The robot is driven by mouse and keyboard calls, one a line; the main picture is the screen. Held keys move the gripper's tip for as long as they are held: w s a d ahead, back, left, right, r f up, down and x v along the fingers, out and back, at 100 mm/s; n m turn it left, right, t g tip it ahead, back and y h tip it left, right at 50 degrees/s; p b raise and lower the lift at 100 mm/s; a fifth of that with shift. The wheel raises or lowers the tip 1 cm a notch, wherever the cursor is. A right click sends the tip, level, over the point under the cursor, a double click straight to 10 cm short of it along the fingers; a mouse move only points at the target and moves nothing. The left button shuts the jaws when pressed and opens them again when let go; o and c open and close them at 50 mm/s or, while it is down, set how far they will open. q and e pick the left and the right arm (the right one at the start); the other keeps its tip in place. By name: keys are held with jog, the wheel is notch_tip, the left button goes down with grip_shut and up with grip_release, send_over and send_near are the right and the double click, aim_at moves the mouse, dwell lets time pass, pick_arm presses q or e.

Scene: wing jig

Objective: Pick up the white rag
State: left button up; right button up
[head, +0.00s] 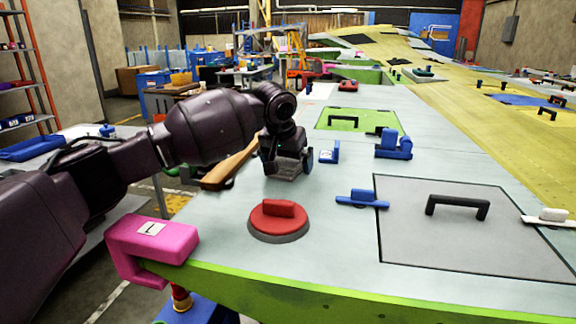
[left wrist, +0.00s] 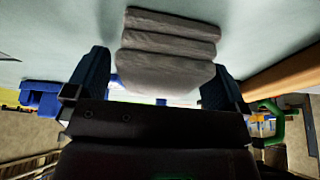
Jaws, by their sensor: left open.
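The white rag looks like a grey folded stack (left wrist: 168,45) in the left wrist view, lying on the pale table panel. In the head view, a grey patch beneath the gripper appears to be the rag (head: 286,173), partly hidden by it. My left gripper (head: 287,158) is open over the rag, pointing down. In the left wrist view its dark blue fingers (left wrist: 155,82) stand on either side of the rag's near end. I cannot tell whether either finger touches it. My right gripper is not in view.
A red-handled disc (head: 278,219) sits in front of the gripper, and a pink clamp (head: 153,247) grips the near left edge. Blue clamps (head: 393,144) and a grey panel with a black handle (head: 470,240) lie to the right. A wooden piece (head: 228,168) lies left of the gripper.

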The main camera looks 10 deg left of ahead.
pick_arm(q)
jog(key=shift+f, duration=0.15)
jog(key=shift+c, duration=0.2)
dwell(0.4)
jog(key=shift+f, duration=0.1)
jog(key=c, duration=1)
